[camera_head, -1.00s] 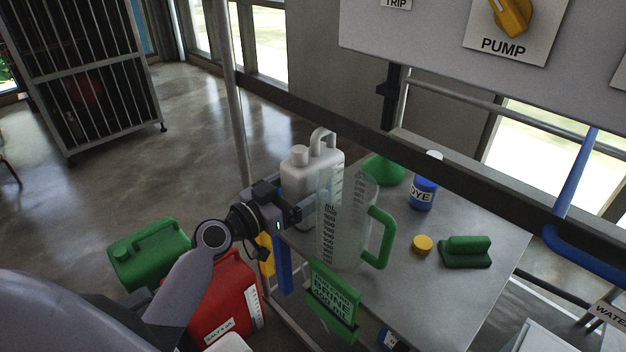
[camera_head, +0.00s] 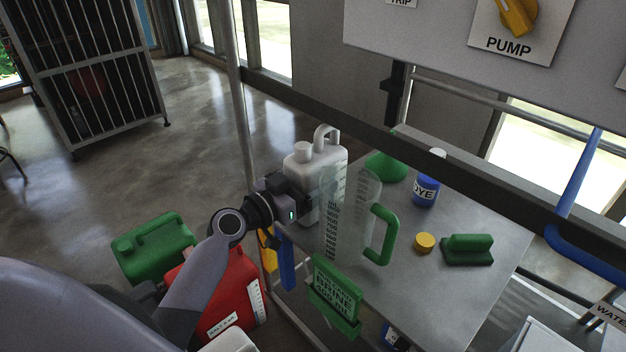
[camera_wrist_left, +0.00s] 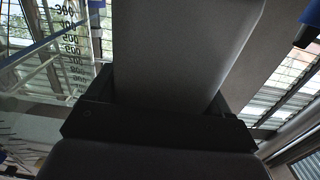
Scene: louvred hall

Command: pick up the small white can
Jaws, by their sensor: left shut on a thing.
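The small white can (camera_head: 330,166), a jerrycan with a cap and a top handle, stands upright at the left back of the grey table (camera_head: 400,300). My left gripper (camera_head: 308,204) reaches it from the left and is shut on it at its near side. The fingertips are hidden in the head view. In the left wrist view, the can's pale grey wall (camera_wrist_left: 185,50) fills the middle, close against the dark gripper (camera_wrist_left: 160,125). The can's base is partly hidden by the clear measuring jug. I cannot see my right gripper.
The clear jug with green handle (camera_head: 383,236) stands right in front of the can. A green funnel (camera_head: 386,168), blue dye bottle (camera_head: 426,190), yellow cap (camera_head: 424,243) and green block (camera_head: 467,250) are farther right. A dark rail (camera_head: 400,150) crosses above. Red (camera_head: 235,290) and green (camera_head: 152,250) cans stand lower left.

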